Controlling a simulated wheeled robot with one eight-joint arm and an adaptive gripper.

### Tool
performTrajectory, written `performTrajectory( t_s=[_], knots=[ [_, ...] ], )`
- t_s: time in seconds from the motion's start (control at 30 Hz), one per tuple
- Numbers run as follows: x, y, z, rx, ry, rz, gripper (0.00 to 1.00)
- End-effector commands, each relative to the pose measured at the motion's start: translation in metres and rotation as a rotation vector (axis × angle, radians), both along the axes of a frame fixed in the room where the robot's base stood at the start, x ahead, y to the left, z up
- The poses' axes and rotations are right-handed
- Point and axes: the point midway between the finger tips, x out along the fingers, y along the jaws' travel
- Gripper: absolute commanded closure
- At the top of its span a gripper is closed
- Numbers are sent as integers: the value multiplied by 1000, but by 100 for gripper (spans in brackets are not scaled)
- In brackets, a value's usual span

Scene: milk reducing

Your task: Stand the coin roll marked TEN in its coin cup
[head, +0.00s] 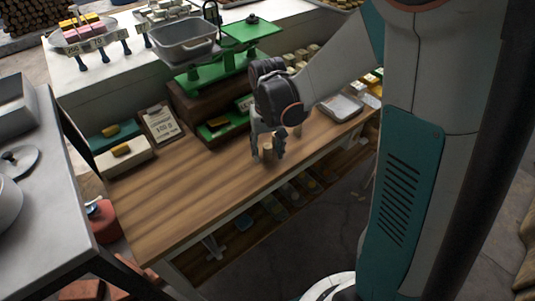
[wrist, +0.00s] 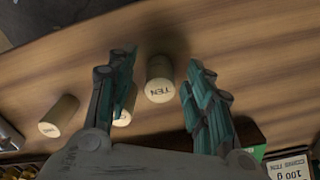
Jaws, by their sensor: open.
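The coin roll marked TEN (wrist: 159,78) is a pale cylinder on the wooden counter, its labelled end facing the wrist camera; it appears to stand upright. My gripper (wrist: 158,66) is open, with one finger on each side of this roll and gaps showing between. Another pale roll (wrist: 124,108) is partly hidden by the left finger in the wrist view, and a third roll (wrist: 58,116) lies farther left of it. In the head view my gripper (head: 268,143) is low over the counter, beside a small pale roll (head: 267,152). I cannot make out the TEN coin cup.
A grey metal tray (head: 340,107) is at right.

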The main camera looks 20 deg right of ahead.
Motion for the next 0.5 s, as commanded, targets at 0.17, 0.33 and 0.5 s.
performTrajectory(
  t_s=[0.17,0.33,0.5],
  knots=[
    [0,0,-3,0,0,0,53],
    [0,0,-2,0,0,0,69],
    [0,0,-2,0,0,0,100]
  ],
)
